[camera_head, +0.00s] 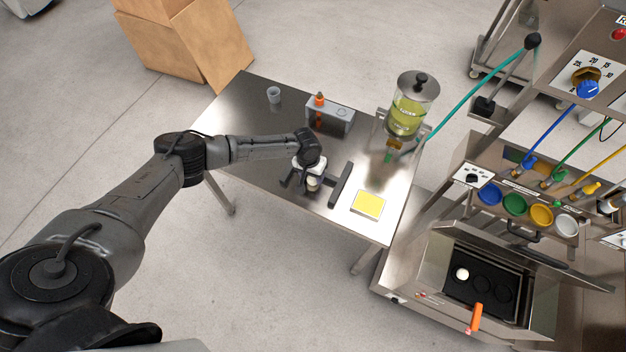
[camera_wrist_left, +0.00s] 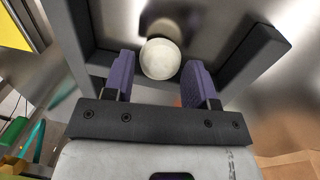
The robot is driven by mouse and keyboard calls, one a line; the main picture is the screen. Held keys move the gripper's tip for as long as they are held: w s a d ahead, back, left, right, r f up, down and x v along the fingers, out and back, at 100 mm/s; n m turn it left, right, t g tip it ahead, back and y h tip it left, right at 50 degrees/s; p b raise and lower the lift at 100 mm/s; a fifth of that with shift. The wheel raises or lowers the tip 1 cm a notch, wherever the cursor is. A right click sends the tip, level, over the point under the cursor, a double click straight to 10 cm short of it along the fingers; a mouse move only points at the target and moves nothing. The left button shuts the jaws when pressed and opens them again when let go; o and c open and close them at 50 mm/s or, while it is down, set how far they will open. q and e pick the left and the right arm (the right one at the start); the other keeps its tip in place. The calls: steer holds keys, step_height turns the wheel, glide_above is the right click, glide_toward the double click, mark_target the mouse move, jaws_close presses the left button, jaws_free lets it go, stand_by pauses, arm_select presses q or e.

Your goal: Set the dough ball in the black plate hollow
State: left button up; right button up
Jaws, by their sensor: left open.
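A pale round dough ball (camera_wrist_left: 160,58) lies between the two purple-padded fingers of my left gripper (camera_wrist_left: 162,82), which are open with gaps on both sides. In the head view my left gripper (camera_head: 312,182) is low over the steel table, and the ball beneath it is mostly hidden. Dark bars (camera_wrist_left: 256,62) flank the ball in the wrist view. The black plate (camera_head: 480,300) is inside the open steel machine at the lower right. It has round hollows, and a white ball (camera_head: 462,273) sits in its left one. My right gripper is not in view.
The steel table (camera_head: 250,110) also holds a yellow square pad (camera_head: 368,204), a grey box (camera_head: 330,115), a small cup (camera_head: 273,94) and a dispenser of yellow-green liquid (camera_head: 410,110). An orange handle (camera_head: 475,318) sticks up at the machine's front. Colored cups line the rack above.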

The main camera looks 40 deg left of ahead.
arm_select(q)
steer(key=shift+f, duration=0.2)
steer(key=shift+c, duration=0.2)
steer(key=c, duration=0.7)
steer(key=shift+r, duration=0.45)
jaws_close()
step_height(320, 180, up, 4)
steer(key=shift+f+p, duration=0.25)
steer(key=shift+p, duration=0.5)
steer(key=w+d+r, duration=0.1)
steer(key=d+r, duration=0.2)
steer(key=d, duration=0.2)
steer(key=w+d+r+p, duration=0.1)
steer(key=w+d+r, duration=0.1)
steer(key=d, duration=0.4)
steer(key=shift+d+r, duration=0.15)
steer(key=shift+r, duration=0.7)
steer(key=shift+c, duration=1.1)
jaws_free()
